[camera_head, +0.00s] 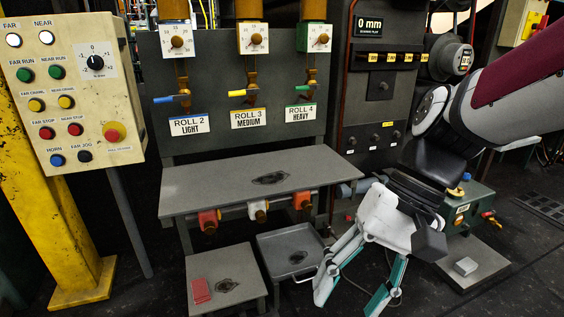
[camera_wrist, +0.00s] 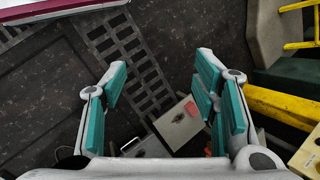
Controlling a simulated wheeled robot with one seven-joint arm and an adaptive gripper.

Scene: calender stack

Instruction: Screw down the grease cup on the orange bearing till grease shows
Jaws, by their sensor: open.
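My gripper (camera_head: 350,292) is open and empty, hanging with its fingers down at the lower middle of the head view. In the wrist view its teal-padded fingers (camera_wrist: 162,72) stand wide apart, with floor and a low stand between and beyond them. I cannot make out for sure which part is the orange bearing or its grease cup. Under the bench's front edge hang a red-orange block (camera_head: 208,221), a whitish block (camera_head: 258,211) and another red-orange block (camera_head: 303,201), each with a small fitting. They are left of my gripper and apart from it.
A grey bench (camera_head: 215,185) stands before the panel with three levers. Below are a low stand (camera_head: 240,291) with a red pad (camera_head: 201,290) and a tray (camera_head: 283,240). A green box (camera_head: 470,207) is at right. A yellow column (camera_head: 35,180) and button panel (camera_head: 75,95) are at left.

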